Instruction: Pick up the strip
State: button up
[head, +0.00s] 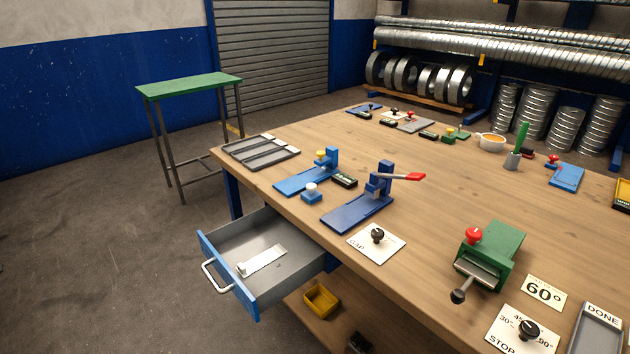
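A pale, whitish strip (262,260) lies flat in the open blue-fronted drawer (295,254) under the near left side of the workbench. It lies at a slant on the drawer's grey floor, towards the drawer front. A small raised or folded part shows at its far right end, but it is too small to tell exactly. The drawer front (228,275) has a white handle. My gripper is not in this view.
The wooden workbench (330,150) overhangs the drawer's inner end. A blue lever press (355,212), a dial plate (376,244) and a green vice (490,250) stand near its front edge. A yellow bin (321,300) sits on the lower shelf. The floor left of the drawer is clear.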

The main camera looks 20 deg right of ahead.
aim_at(245, 270)
jog(key=i+j+u, duration=0.1)
jog(key=i+u, duration=0.2)
jog(key=i, duration=0.15)
jog(key=i+u, duration=0.25)
jog(key=i, duration=0.2)
